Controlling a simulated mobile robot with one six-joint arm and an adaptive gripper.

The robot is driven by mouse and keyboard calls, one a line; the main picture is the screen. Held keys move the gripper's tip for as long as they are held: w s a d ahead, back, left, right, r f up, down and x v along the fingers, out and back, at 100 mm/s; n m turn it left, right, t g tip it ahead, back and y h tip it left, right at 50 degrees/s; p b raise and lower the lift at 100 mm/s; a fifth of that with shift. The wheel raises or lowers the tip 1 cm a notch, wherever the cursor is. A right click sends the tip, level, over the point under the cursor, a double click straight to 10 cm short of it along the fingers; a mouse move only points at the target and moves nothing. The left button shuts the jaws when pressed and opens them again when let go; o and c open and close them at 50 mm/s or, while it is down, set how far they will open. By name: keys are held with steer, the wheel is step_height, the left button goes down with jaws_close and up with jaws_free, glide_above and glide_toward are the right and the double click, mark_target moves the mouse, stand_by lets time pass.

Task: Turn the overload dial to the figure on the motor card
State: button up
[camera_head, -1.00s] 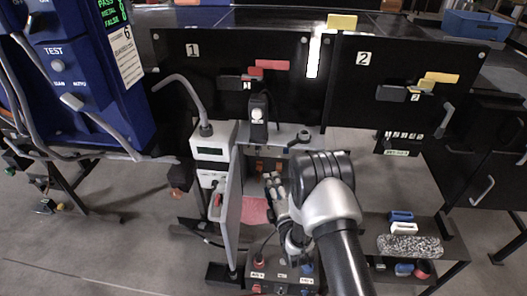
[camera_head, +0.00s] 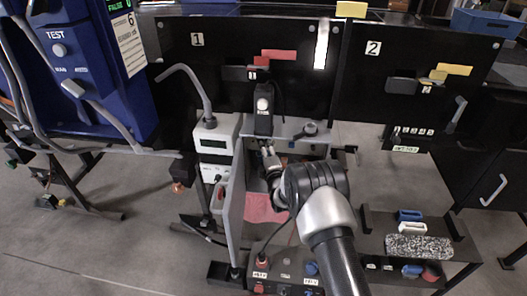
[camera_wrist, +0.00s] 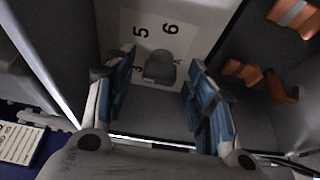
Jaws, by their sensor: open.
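In the wrist view a grey dial (camera_wrist: 159,68) sits on a pale scale plate (camera_wrist: 180,25). The figures 5 and 6 are legible; a 3 shows partly beside the left finger. My gripper (camera_wrist: 163,98) is open, its blue-padded fingers on either side of the dial in the picture; contact cannot be told. In the head view my gripper (camera_head: 268,160) reaches into the open grey box (camera_head: 312,147), and the dial is not discernible there. A white card (camera_wrist: 20,140) lies at lower left in the wrist view, its print unreadable. I cannot tell whether it is the motor card.
The box's grey door (camera_head: 235,205) stands open left of my arm. Orange blocks (camera_wrist: 242,72) are inside, right of the dial. A blue detector cabinet (camera_head: 90,70) stands left. A lower shelf (camera_head: 375,225) holds a speckled block (camera_head: 418,246).

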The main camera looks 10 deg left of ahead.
steer(key=shift+w+a, duration=0.1)
steer(key=shift+w, duration=0.1)
steer(key=shift+c, duration=0.5)
steer(key=c, duration=1)
